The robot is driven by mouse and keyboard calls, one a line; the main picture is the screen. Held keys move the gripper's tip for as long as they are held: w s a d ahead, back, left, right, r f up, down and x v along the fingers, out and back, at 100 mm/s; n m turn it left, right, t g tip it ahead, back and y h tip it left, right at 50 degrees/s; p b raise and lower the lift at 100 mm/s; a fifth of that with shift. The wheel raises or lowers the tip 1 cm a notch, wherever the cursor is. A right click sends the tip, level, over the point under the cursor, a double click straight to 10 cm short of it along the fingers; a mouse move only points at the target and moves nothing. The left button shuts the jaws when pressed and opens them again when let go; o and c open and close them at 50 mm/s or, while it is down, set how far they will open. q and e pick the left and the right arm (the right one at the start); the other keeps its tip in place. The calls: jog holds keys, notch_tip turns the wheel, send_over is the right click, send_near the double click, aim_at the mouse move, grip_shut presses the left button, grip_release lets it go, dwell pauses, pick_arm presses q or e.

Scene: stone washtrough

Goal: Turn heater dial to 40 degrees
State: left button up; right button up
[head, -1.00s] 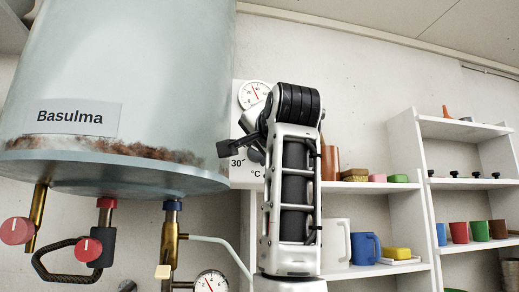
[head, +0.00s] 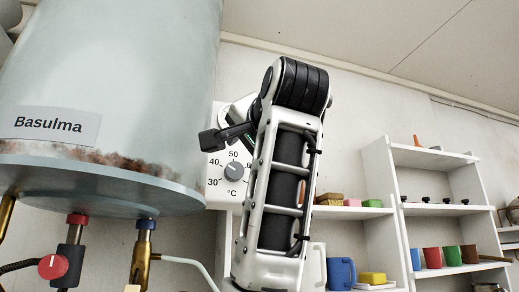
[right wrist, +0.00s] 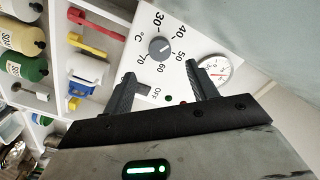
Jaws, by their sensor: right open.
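The grey round heater dial (head: 234,172) is on a white panel (head: 217,198) beside the tank, with numbers from 30 up around it and °C below. My right gripper (head: 222,138) is just above the dial in the head view, partly covering the upper panel. In the right wrist view its two black fingers (right wrist: 162,62) are spread, empty, with the dial between and beyond their tips. My left gripper is out of view.
The tank labelled Basulma (head: 100,70) hangs close at left, with a red knob (head: 53,266) and pipes below. A round gauge (right wrist: 214,69) is beside the dial. White shelves (head: 380,185) with mugs and blocks stand at right.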

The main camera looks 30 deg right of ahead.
pick_arm(q)
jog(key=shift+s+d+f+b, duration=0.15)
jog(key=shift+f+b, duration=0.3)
jog(key=shift+b, duration=0.35)
pick_arm(e)
jog(key=v, duration=0.7)
jog(key=shift+s, duration=0.15)
